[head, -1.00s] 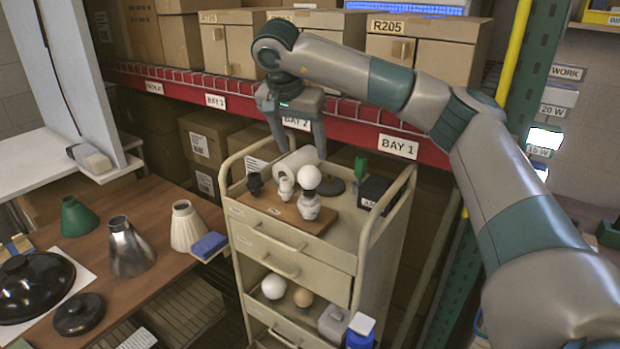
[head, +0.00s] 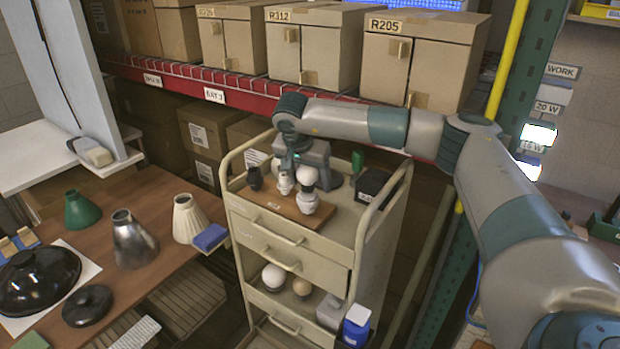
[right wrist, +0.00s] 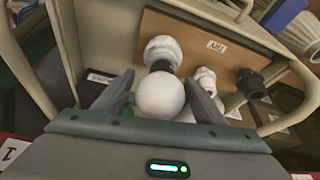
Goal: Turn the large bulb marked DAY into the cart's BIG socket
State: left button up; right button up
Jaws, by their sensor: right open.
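A white globe bulb (head: 307,175) sits upright above the large white socket (head: 307,201) on the wooden board on the cart's top. No DAY mark is readable on it. My right gripper (head: 305,172) is over the cart top, low around this bulb. In the right wrist view the globe (right wrist: 160,96) lies between the two open fingers, with a dark collar between it and the white socket (right wrist: 162,50). I cannot tell whether the fingers touch it. A smaller white socket (head: 285,184) and a black socket (head: 255,178) stand on the board to the left. My left gripper is out of view.
The cart (head: 340,232) has raised side rails near my arm. A black box (head: 374,186) stands at the top's right. A white globe (head: 273,277) and a tan globe (head: 302,287) are lower in the cart. Lampshades stand on the brown table (head: 150,275). Boxes fill the shelf behind.

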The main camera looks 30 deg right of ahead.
jog(key=shift+d+f, duration=0.15)
jog(key=shift+f, duration=0.25)
jog(key=c, duration=1)
jog(key=shift+f, duration=0.15)
jog(key=m+g, duration=0.1)
jog(key=m, duration=0.2)
jog(key=shift+s+h, duration=0.2)
jog(key=shift+h, duration=0.1)
jog(key=m, duration=0.2)
jog(key=m+g, duration=0.1)
jog(key=shift+s+f+m+g, duration=0.15)
jog(key=shift+s+m+g, duration=0.15)
jog(key=shift+m, duration=0.1)
